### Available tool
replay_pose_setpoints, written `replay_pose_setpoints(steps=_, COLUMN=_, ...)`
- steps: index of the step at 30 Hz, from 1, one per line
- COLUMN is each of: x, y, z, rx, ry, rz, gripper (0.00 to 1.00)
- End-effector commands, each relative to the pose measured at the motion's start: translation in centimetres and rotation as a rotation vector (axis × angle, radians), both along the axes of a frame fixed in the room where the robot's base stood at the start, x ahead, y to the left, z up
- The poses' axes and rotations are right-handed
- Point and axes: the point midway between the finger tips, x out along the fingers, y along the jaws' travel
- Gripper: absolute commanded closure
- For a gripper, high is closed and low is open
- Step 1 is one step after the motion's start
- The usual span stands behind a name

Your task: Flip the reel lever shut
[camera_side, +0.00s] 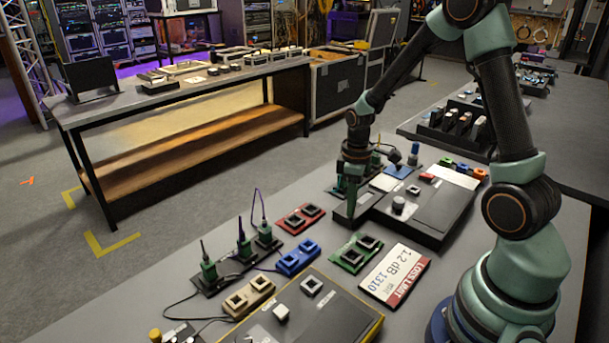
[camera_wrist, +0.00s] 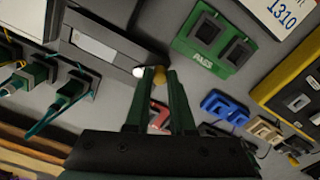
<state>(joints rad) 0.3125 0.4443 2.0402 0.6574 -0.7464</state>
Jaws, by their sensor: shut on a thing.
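My gripper (camera_wrist: 158,78) points down at the left end of a dark low unit with a pale panel (camera_wrist: 95,47), which I take to be the reel. In the wrist view a small tan knob (camera_wrist: 159,75) shows between my fingertips, apparently the end of the reel lever. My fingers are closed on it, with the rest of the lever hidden. A small white ball (camera_wrist: 138,72) sits just beside the left fingertip. In the side view my gripper (camera_side: 346,214) stands at the left edge of the black box (camera_side: 432,203), and the lever cannot be made out there.
A green double socket (camera_side: 356,252), a white loss-limit card (camera_side: 395,275), a blue socket (camera_side: 298,257) and a red socket (camera_side: 301,218) lie close by. Green cable plugs (camera_side: 244,247) stand upright at left. A yellow-edged box (camera_side: 300,315) is in front.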

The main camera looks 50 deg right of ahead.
Motion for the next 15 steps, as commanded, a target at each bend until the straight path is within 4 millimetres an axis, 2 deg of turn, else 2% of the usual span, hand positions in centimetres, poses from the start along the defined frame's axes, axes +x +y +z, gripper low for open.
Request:
replay_pose_setpoints(steps=6, x=-0.31, y=-0.34, z=0.14, rx=-0.001, ry=-0.003, rz=0.169, gripper=1.00)
replay_pose_setpoints(steps=15, x=-0.60, y=-0.63, z=0.14, rx=-0.001, ry=-0.002, rz=0.319, gripper=1.00)
